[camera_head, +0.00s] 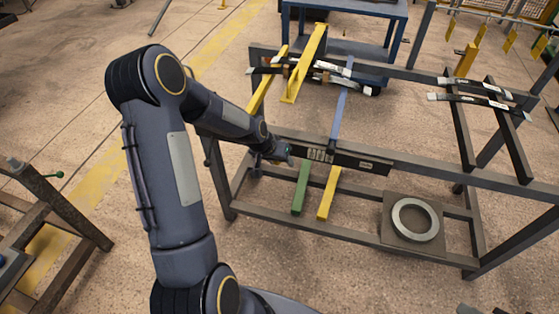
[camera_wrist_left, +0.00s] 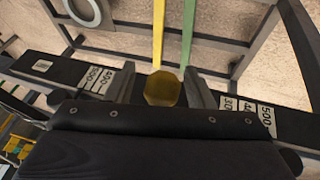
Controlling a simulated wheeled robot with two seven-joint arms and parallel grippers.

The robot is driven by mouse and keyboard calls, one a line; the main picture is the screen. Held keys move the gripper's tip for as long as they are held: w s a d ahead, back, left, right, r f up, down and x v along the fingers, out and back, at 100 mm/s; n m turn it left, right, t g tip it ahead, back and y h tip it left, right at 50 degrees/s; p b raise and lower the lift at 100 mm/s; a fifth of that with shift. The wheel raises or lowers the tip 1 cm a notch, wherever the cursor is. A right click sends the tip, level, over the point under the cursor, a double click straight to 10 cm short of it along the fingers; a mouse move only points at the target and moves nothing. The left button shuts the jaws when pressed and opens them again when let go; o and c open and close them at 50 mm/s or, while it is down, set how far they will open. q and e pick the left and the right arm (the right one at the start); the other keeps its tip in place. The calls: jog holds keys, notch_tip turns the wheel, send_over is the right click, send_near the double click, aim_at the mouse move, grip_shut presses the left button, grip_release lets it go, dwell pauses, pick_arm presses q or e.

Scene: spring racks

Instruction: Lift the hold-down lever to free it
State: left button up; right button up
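A dull gold block (camera_wrist_left: 163,90) shows between the two fingers of my left gripper (camera_wrist_left: 163,95) in the left wrist view; I cannot tell whether it is the lever's end. The fingers stand apart, with a gap on the block's left side; on its right the finger is close and contact is unclear. In the head view my left gripper (camera_head: 283,154) is at the rack's front rail, and its tips are mostly hidden. A green bar (camera_head: 301,187) and a yellow bar (camera_head: 328,193) slope down below the rail. My right gripper is not in view.
The dark metal rack (camera_head: 440,172) carries labelled plates (camera_head: 320,155), a blue bar (camera_head: 340,112) and a raised yellow bar (camera_head: 306,62). A grey ring (camera_head: 415,220) lies on its lower shelf. A blue cart (camera_head: 390,45) stands behind.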

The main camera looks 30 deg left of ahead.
pick_arm(q)
jog(key=shift+f, duration=0.1)
jog(key=v, duration=0.7)
jog(key=shift+r, duration=0.4)
jog(key=shift+s, duration=0.15)
jog(key=s+d+r+p, duration=0.2)
jog(key=s+d+r, duration=0.3)
jog(key=s+r, duration=0.55)
jog(key=s+d+r, duration=0.3)
jog(key=s, duration=0.4)
jog(key=s+d+r+h+p, duration=0.1)
jog(key=s+d+r, duration=0.2)
jog(key=s, duration=0.4)
jog(key=shift+d+t+h, duration=0.25)
jog(key=shift+t+h, duration=0.05)
